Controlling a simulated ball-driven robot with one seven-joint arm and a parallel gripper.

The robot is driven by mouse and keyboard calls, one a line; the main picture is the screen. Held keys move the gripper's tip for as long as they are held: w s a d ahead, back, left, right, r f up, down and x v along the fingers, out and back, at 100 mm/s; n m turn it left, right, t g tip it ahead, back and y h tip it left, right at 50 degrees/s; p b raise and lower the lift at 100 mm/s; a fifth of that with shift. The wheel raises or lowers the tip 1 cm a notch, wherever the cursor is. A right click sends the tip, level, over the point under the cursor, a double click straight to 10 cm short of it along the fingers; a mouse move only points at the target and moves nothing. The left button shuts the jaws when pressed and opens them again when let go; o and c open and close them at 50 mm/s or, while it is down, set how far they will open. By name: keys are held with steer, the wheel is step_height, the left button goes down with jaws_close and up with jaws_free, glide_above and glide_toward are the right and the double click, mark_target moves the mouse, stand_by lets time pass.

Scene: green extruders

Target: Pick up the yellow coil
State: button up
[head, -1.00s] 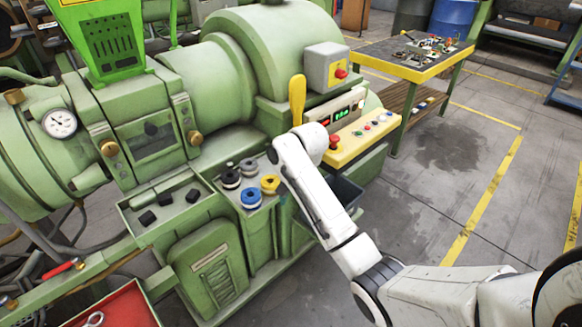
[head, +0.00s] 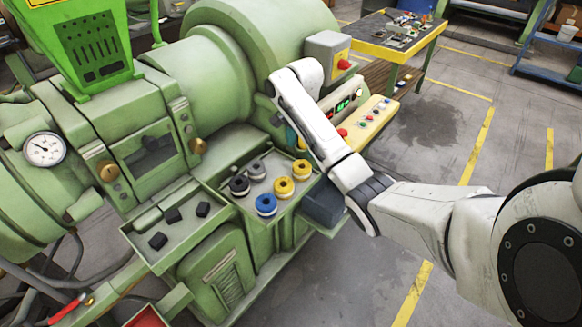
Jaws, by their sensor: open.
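Two yellow coils show in the head view. One yellow coil (head: 284,187) sits right of the blue coil, and another yellow coil (head: 301,169) sits just behind it to the right. Both lie on the green machine's grey shelf (head: 281,212), left of my forearm. My white arm reaches in from the right and bends at its raised end above the machine, beyond the coils. My gripper's jaws cannot be made out; the arm's end hides that area. No coil is seen held.
A tray (head: 165,258) with black blocks is at left. A yellow control panel (head: 367,122) and a dark bin (head: 325,203) are near my arm. Open floor lies right.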

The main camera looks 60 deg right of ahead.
mark_target(302, 166)
step_height(302, 166, down, 5)
steer(key=b, duration=0.4)
steer(key=shift+w+f, duration=0.1)
steer(key=shift+f, duration=0.1)
steer(key=shift+s+d+f+p, duration=0.1)
steer(key=shift+f+p, duration=0.15)
steer(key=shift+f, duration=1.1)
steer(key=shift+s+d+f+p, duration=0.1)
steer(key=shift+f+p, duration=0.1)
steer(key=shift+f, duration=1.1)
steer(key=c, duration=0.8)
steer(key=shift+o, duration=0.2)
steer(key=shift+r, duration=0.2)
